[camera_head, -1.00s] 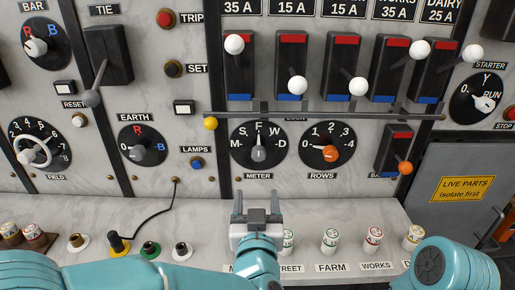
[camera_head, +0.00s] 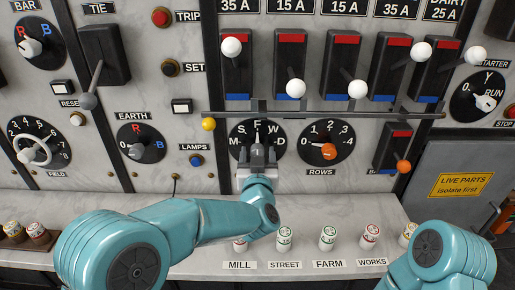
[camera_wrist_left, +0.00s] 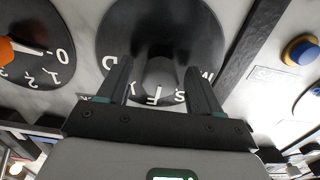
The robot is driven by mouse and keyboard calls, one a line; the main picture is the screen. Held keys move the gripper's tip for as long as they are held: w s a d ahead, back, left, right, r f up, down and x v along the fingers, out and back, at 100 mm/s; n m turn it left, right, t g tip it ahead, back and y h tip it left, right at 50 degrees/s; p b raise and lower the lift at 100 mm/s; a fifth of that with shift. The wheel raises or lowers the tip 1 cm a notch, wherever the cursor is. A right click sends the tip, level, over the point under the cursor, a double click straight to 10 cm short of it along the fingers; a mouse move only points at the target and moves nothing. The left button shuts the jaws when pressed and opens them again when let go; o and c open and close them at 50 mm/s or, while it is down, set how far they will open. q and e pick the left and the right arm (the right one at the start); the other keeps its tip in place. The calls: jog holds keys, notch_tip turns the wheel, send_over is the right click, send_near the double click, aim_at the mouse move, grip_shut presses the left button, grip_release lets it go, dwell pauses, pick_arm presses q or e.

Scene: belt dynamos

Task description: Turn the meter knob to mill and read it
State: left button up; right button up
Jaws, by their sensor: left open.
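The meter knob (camera_head: 257,139) is a grey pointer on a round black dial (camera_head: 238,132) lettered M, S, F, W, D. It points up at F. My left gripper (camera_head: 261,152) is in front of the lower part of the dial and hides the lower knob and the METER label. In the left wrist view the dial is upside down, and the knob (camera_wrist_left: 160,76) lies between the two open fingers (camera_wrist_left: 158,88). I cannot tell whether either finger touches it. My right gripper is out of view.
Right of the dial is the ROWS dial with its orange knob (camera_head: 328,151). A grey bar (camera_head: 340,114) with a yellow end knob (camera_head: 208,124) runs just above. Breaker levers with white balls (camera_head: 295,88) stick out higher up. Several fuses (camera_head: 284,237) stand on the ledge below.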

pick_arm(q)
jog(key=shift+w, duration=0.5)
jog(key=shift+w+a+r, duration=0.1)
jog(key=shift+w, duration=0.1)
jog(key=c, duration=1)
jog(key=shift+f+n+b, duration=0.25)
jog(key=shift+n+b, duration=0.25)
jog(key=shift+b, duration=0.2)
jog(key=shift+c, duration=0.3)
jog(key=n+b, duration=0.5)
jog(key=b, duration=0.1)
jog(key=shift+n+b, duration=0.3)
jog(key=n+b, duration=0.3)
jog(key=n, duration=0.1)
jog(key=shift+n+b, duration=0.3)
jog(key=n+b, duration=0.1)
jog(key=n, duration=0.1)
jog(key=n+b, duration=0.1)
jog(key=n, duration=0.1)
jog(key=shift+d+r+n+b, duration=0.2)
jog(key=shift+n+b, duration=0.1)
jog(key=shift+b, duration=0.1)
